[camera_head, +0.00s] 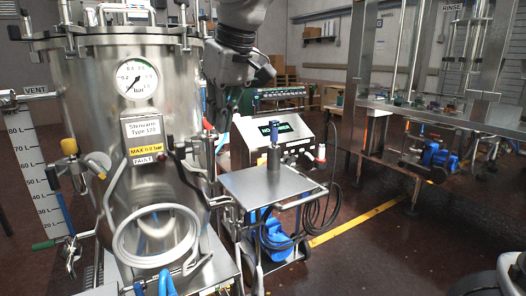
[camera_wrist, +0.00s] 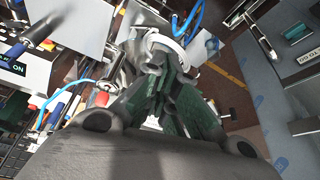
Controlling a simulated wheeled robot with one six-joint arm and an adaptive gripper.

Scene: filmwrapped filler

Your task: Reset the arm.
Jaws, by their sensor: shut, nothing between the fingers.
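My arm hangs down at the top centre of the head view, right beside the steel tank (camera_head: 100,95). My gripper (camera_wrist: 157,75) points away from the wrist camera. Its green-padded fingers come together, with nothing seen held between them. In the head view my gripper (camera_head: 227,112) is small and dark, partly lost against the tank fittings and the machine behind.
The tank carries a pressure gauge (camera_head: 137,79) and a coiled pale hose (camera_head: 155,235). A small steel table (camera_head: 275,187) stands right of it, with a control panel (camera_head: 285,133) behind. A filling line (camera_head: 430,112) is at the right.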

